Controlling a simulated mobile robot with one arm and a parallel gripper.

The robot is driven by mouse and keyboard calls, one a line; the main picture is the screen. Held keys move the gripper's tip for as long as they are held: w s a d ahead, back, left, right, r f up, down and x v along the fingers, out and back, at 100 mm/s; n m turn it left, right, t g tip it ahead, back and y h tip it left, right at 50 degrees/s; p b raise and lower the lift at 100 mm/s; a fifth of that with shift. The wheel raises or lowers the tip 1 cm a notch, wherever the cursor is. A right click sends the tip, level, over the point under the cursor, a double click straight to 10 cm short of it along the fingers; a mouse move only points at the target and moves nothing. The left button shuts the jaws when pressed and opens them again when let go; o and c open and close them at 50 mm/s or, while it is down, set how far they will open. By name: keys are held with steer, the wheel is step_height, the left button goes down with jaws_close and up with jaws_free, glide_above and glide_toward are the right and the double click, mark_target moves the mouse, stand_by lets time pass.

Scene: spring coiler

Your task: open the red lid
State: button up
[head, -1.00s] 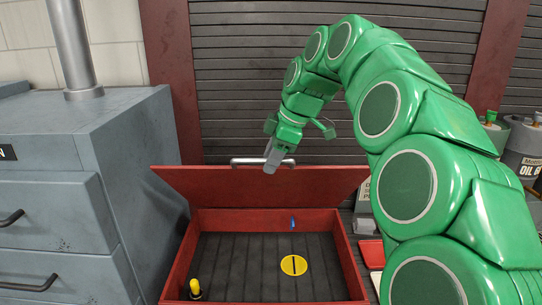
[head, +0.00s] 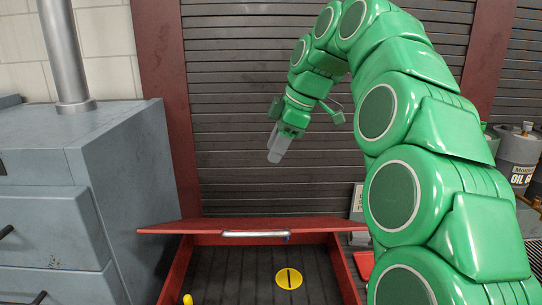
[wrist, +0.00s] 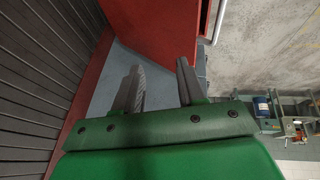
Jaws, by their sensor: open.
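The red lid (head: 200,226) sits at the back of an open red box (head: 348,275) in the head view. It is tilted forward over the back of the box and seen nearly edge-on. Its silver bar handle (head: 255,234) is on the near edge. My gripper (head: 274,156) is open and empty, clearly above the lid and apart from the handle. In the wrist view its two fingers (wrist: 158,78) are spread with nothing between them. A red panel (wrist: 155,30) lies beyond them; I cannot tell whether it is the lid.
Inside the box lie a yellow disc (head: 289,278) with a dark slot and a small yellow object (head: 187,299). A grey cabinet (head: 110,150) stands close on the left. A slatted shutter (head: 230,100) is behind. Drums (head: 518,145) stand at the right.

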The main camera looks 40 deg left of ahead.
steer(key=shift+d+r, duration=0.2)
steer(key=shift+r, duration=0.1)
stand_by(0.4)
